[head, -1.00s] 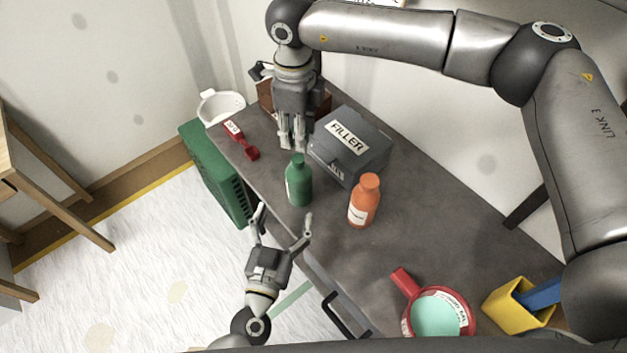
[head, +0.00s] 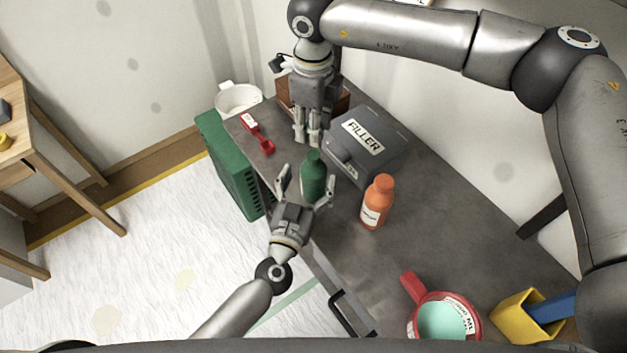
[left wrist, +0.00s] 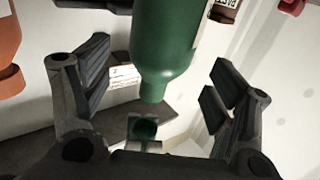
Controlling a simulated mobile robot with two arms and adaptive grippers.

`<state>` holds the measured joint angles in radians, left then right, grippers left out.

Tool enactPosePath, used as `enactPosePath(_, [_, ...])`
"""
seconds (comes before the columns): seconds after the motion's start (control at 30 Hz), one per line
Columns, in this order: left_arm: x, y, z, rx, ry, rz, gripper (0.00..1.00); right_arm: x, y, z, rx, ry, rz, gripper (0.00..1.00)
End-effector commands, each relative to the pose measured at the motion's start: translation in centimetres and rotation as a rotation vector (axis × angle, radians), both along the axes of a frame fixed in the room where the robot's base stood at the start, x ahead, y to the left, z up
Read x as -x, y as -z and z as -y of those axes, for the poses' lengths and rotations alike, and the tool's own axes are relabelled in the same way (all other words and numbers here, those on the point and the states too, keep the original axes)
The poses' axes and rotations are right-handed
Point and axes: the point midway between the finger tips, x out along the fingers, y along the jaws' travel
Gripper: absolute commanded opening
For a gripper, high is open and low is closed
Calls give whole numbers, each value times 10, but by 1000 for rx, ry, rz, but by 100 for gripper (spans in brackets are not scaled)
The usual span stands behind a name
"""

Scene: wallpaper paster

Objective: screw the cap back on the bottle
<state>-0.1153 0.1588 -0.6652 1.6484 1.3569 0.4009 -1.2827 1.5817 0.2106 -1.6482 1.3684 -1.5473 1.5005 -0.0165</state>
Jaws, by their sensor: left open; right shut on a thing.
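The green bottle (head: 314,174) stands upright on the grey table, and shows upside down in the left wrist view (left wrist: 166,50). My left gripper (head: 305,186) is open. Its fingers lie on either side of the bottle in the left wrist view, with visible gaps. My right gripper (head: 307,140) points down just behind the bottle in the head view. It is shut on a small green cap (left wrist: 145,128), which appears beyond the bottle's neck in the left wrist view. In the head view the cap is hard to make out between the fingertips.
An orange bottle (head: 377,202) stands right of the green one. The grey FILLER box (head: 395,142) is close behind. A red tool (head: 258,134), a red pan (head: 417,291) and a yellow container (head: 517,323) are also on the table. A green case (head: 228,165) stands at its left edge.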

Motion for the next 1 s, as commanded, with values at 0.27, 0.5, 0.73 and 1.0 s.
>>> enactPosePath(0.27, [-32, 0, 10, 0, 1, 1, 80, 0, 0, 0, 0, 0, 0, 25])
enactPosePath(0.5, [-36, 0, 11, 0, 1, -1, 80, 0, 0, 0, 0, 0, 0, 25])
enactPosePath(0.73, [-36, 0, 11, 1, 1, -1, 72, 0, 0, 0, 0, 0, 0, 25])
enactPosePath(1.0, [-36, 0, 11, 0, 0, 0, 38, 0, 0, 0, 0, 0, 0, 25])
